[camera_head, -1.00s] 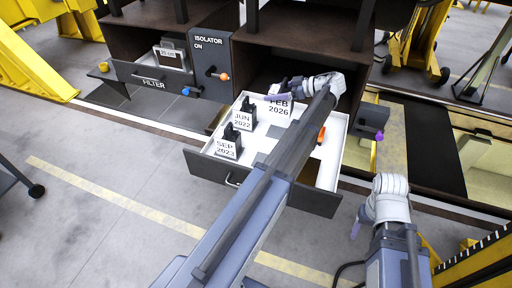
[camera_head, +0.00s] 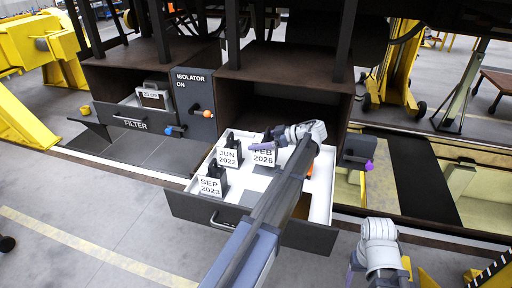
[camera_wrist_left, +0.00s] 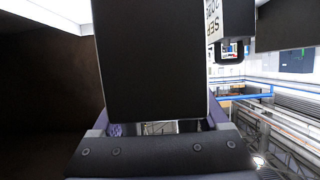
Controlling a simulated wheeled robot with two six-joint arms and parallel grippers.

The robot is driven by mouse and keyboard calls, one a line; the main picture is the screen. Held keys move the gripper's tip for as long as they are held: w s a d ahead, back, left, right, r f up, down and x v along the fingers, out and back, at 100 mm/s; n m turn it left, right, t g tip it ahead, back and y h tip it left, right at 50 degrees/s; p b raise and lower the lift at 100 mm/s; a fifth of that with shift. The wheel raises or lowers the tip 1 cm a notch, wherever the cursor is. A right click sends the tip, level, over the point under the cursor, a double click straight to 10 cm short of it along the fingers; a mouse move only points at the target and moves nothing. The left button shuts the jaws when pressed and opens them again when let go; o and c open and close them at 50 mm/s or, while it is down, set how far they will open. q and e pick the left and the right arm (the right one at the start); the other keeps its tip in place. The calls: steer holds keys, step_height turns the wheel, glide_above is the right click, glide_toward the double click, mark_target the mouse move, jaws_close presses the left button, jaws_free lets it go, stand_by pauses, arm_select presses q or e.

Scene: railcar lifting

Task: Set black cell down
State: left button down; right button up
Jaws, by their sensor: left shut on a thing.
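My left gripper (camera_head: 268,142) is over the open drawer (camera_head: 240,232), shut on a black cell (camera_head: 263,157) whose white label reads FEB 2026. In the left wrist view, the cell (camera_wrist_left: 150,60) is a large black block between the purple fingers of the gripper (camera_wrist_left: 160,118). The cell is at the back of the drawer; I cannot tell whether its base touches the floor. Cells labelled JUN 2022 (camera_head: 229,157) and SEP 2023 (camera_head: 210,186) stand upright to its left. My right gripper (camera_head: 352,268) is low at the right, partly hidden; its opening is unclear.
A filter drawer (camera_head: 135,118) is farther left. My left forearm covers the drawer's right part, where some white floor shows.

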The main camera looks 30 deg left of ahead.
mark_target(277, 153)
arm_select(q)
steer(key=shift+f+b, duration=1.2)
steer(key=shift+f, duration=0.5)
arm_select(e)
steer(key=shift+f, duration=1.75)
arm_select(q)
steer(key=shift+f, duration=0.1)
arm_select(e)
steer(key=shift+f, duration=0.1)
arm_select(q)
step_height(277, 153, down, 4)
steer(key=b, duration=0.3)
steer(key=shift+b, duration=0.4)
steer(key=shift+r, duration=0.25)
arm_select(e)
step_height(277, 153, down, 4)
steer(key=shift+r, duration=0.25)
arm_select(q)
jaws_free()
steer(key=p+v, duration=0.4)
steer(key=v, duration=0.6)
steer(key=shift+d+r, duration=0.15)
steer(key=shift+d, duration=0.1)
steer(key=shift+p+v, duration=0.35)
steer(key=shift+v, duration=0.4)
arm_select(e)
steer(key=shift+r, duration=2.3)
